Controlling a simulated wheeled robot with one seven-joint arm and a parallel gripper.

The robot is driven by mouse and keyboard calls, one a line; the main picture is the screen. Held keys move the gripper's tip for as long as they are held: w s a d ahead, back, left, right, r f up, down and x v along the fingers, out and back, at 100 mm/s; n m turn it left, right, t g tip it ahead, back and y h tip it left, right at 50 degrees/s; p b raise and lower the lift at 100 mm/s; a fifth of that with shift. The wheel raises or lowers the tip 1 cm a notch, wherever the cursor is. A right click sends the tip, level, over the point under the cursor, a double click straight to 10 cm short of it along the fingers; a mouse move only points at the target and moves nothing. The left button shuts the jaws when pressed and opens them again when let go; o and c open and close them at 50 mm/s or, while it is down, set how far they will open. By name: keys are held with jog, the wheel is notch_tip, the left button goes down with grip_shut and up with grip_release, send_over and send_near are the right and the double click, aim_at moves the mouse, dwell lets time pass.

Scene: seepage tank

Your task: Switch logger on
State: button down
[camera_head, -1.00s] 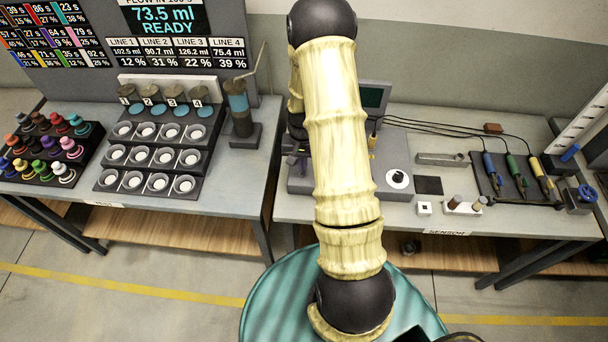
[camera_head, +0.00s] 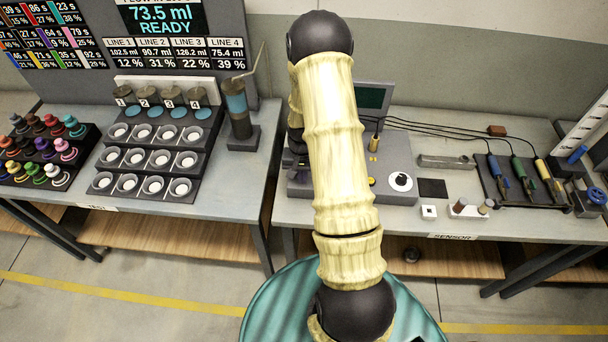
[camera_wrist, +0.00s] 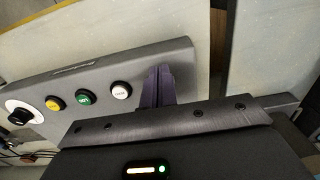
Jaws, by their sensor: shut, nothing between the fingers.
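The grey console with a dark screen (camera_head: 372,97), which I take to be the logger (camera_head: 392,152), sits on the right bench, partly hidden behind my arm. A white dial with a black knob (camera_head: 400,181) is on its front right. In the wrist view the console panel (camera_wrist: 110,69) carries the dial (camera_wrist: 20,116), a yellow button (camera_wrist: 55,103), a green button (camera_wrist: 85,98) and a white button (camera_wrist: 121,90) in a row. My gripper (camera_wrist: 158,84), with purple fingers, is shut and empty beside the white button. Whether it touches the panel I cannot tell.
Black cables run from the console to several probes (camera_head: 523,180) on a dark stand at right. The left bench holds a stepped rack of cups (camera_head: 155,160).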

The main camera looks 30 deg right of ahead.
jog(key=shift+w+d, duration=0.6)
jog(key=shift+w, duration=0.3)
notch_tip(320, 180, up, 7)
jog(key=p, duration=0.4)
jog(key=shift+s+a+p, duration=0.2)
jog(key=shift+s+p, duration=0.1)
jog(key=shift+p, duration=0.1)
dwell(0.6)
jog(key=s+a+r+n+t+b, duration=0.2)
jog(key=s+a+r+n+b, duration=0.2)
jog(key=s+a+r, duration=1)
jog(key=n, duration=0.2)
jog(key=shift+a+r+n+t+b, duration=0.3)
jog(key=shift+a+r+n+b, duration=0.1)
